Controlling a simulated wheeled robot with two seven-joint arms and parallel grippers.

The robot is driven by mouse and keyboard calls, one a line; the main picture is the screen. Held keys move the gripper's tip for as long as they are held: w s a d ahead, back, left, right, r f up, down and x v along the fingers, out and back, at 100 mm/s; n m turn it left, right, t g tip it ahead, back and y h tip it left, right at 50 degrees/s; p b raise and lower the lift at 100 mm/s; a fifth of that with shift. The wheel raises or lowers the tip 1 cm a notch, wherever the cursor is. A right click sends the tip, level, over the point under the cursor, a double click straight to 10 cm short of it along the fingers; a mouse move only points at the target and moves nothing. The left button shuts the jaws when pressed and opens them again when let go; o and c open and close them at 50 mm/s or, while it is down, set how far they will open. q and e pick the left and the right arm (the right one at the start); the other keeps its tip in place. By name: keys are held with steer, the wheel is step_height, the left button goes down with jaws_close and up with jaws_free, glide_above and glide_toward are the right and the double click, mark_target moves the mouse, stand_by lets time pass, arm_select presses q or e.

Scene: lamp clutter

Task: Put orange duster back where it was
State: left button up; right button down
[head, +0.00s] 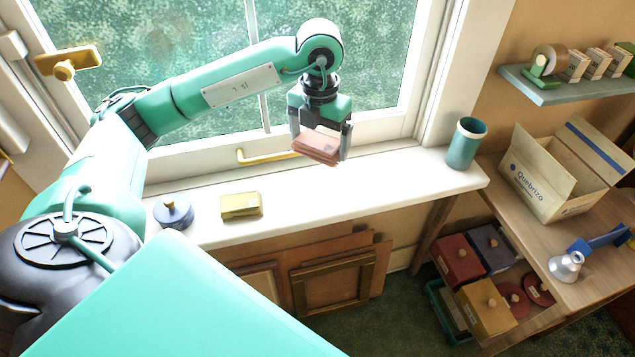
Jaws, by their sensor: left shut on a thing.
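My left gripper (320,146) hangs down in front of the window, over the white windowsill (385,190). It is shut on the orange duster (316,149), a salmon-orange block that shows between and below its two fingers. The duster seems to be held above the sill; the exact gap is hard to judge. A yellow block (241,206), similar in size, lies on the sill to the left. My right gripper does not show.
A blue-grey lidded pot (174,213) stands on the sill at left, and a teal cup (465,145) at its right end. Right of the sill are an open cardboard box (548,192) and a blue lamp (566,264) on a desk. The sill's middle is clear.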

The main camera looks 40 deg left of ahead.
arm_select(q)
glide_above(319, 193)
step_height(319, 193, down, 8)
steer(key=shift+s, duration=0.1)
steer(key=shift+f, duration=0.55)
step_height(319, 193, down, 4)
steer(key=shift+f, duration=0.1)
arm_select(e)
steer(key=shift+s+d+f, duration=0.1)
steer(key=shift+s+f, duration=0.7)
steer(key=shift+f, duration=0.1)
arm_select(q)
steer(key=shift+f, duration=0.1)
steer(key=o, duration=0.6)
steer(key=shift+c, duration=0.2)
steer(key=shift+o, duration=0.9)
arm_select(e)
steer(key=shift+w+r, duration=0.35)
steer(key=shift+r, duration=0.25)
